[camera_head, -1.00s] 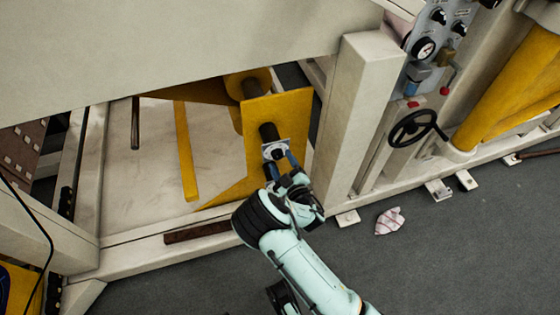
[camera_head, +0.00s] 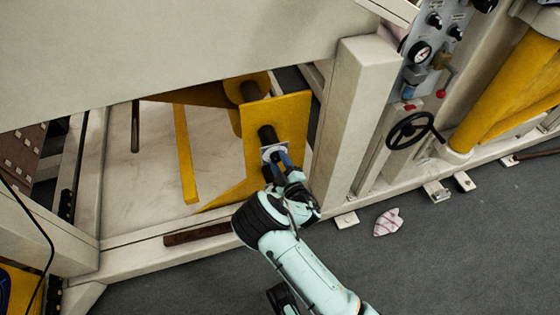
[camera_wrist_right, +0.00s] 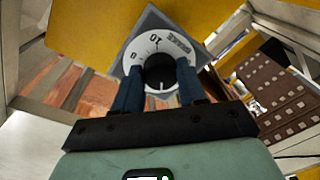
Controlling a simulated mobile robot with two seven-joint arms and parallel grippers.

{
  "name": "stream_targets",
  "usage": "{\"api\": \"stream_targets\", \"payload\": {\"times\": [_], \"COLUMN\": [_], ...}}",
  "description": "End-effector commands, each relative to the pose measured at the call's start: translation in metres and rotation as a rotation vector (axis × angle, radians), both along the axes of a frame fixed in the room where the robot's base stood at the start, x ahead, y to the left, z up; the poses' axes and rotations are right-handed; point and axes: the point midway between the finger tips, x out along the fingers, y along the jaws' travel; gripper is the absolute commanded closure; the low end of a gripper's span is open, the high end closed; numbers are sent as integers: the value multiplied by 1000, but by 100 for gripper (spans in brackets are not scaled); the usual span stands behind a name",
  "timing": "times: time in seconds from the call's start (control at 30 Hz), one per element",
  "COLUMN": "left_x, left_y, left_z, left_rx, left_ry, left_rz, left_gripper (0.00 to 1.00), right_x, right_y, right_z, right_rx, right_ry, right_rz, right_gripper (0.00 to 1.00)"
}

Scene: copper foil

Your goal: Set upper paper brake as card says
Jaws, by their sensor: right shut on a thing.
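The brake dial (camera_head: 268,153) is a small pale plate on the yellow bracket, below the dark shaft end. In the head view my right gripper (camera_head: 278,160) reaches the dial from below. No card is readable. My left gripper is not in view.
The yellow bracket (camera_head: 292,115) stands inside the cream machine frame, with a thick cream post (camera_head: 358,115) to its right. Farther right are a black handwheel (camera_head: 410,131) and a gauge panel (camera_head: 420,50). A crumpled cloth (camera_head: 387,222) lies on the open grey floor.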

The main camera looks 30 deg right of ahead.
Motion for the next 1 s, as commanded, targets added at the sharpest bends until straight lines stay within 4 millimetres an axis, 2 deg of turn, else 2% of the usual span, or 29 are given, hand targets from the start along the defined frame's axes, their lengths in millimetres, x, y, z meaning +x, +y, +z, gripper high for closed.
{"api": "stream_targets", "payload": {"times": [0.03,0.07,0.2,0.3,0.63,0.67,0.7,0.73,1.0], "left_x": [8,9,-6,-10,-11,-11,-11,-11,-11], "left_y": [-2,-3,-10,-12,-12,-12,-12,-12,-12], "left_z": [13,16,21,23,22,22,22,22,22], "left_rx": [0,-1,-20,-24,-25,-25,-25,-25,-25], "left_ry": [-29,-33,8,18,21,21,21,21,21], "left_rz": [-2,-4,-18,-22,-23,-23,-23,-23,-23], "left_gripper": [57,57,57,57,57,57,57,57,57], "right_x": [-1,-1,-1,0,0,0,0,0,-1], "right_y": [0,0,0,0,0,-1,-1,0,0], "right_z": [4,4,3,2,1,1,1,1,1], "right_rx": [-54,-90,-226,-279,-293,-293,-293,-293,-292], "right_ry": [15,23,56,69,72,72,72,72,71], "right_rz": [0,1,-1,-2,-2,-2,-2,-2,-1], "right_gripper": [89,89,89,89,89,49,36,33,33]}}
